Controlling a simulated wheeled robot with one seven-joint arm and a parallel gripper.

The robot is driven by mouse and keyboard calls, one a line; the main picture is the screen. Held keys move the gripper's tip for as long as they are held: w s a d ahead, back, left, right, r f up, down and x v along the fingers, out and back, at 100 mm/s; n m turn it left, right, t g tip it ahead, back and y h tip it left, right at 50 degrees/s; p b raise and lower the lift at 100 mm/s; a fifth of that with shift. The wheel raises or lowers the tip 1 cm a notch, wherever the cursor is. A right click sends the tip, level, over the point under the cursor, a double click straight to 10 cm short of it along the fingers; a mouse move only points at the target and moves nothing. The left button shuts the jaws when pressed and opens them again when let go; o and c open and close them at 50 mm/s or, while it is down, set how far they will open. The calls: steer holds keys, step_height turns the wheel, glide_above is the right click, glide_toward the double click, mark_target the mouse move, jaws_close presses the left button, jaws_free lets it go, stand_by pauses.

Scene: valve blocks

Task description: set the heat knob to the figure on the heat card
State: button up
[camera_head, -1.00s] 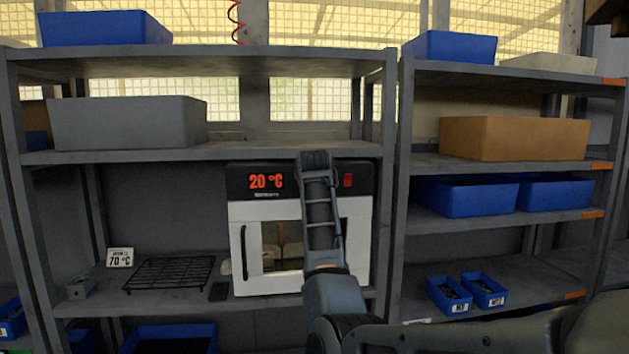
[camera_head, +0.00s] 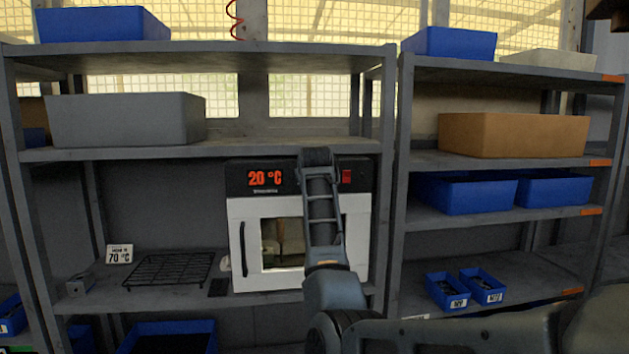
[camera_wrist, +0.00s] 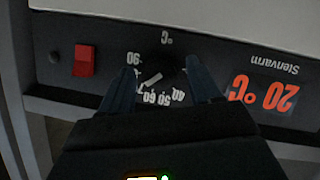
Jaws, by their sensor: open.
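The heat card (camera_head: 119,254) is a small white card on the shelf left of the oven and reads 70 °C. The white oven (camera_head: 237,220) has a black top panel whose red display (camera_head: 265,179) reads 20 °C. In the wrist view the display (camera_wrist: 263,94) is upside down. The heat knob (camera_wrist: 160,77) is dark with a pale pointer line, set in a ring of figures partly hidden by my gripper. My gripper (camera_wrist: 165,80) is open, with one finger on each side of the knob; I cannot tell whether they touch it. In the head view my arm hides the knob.
A red switch (camera_wrist: 84,61) sits on the panel near the knob. A black wire rack (camera_head: 168,270) lies on the shelf left of the oven. A grey shelf post (camera_head: 388,200) stands close to the oven's right side.

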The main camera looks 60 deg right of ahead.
steer(key=b+v, duration=0.1)
steer(key=v, duration=0.6)
steer(key=shift+s+a+r, duration=0.15)
steer(key=shift+s+a, duration=0.05)
steer(key=shift+a, duration=0.1)
stand_by(0.4)
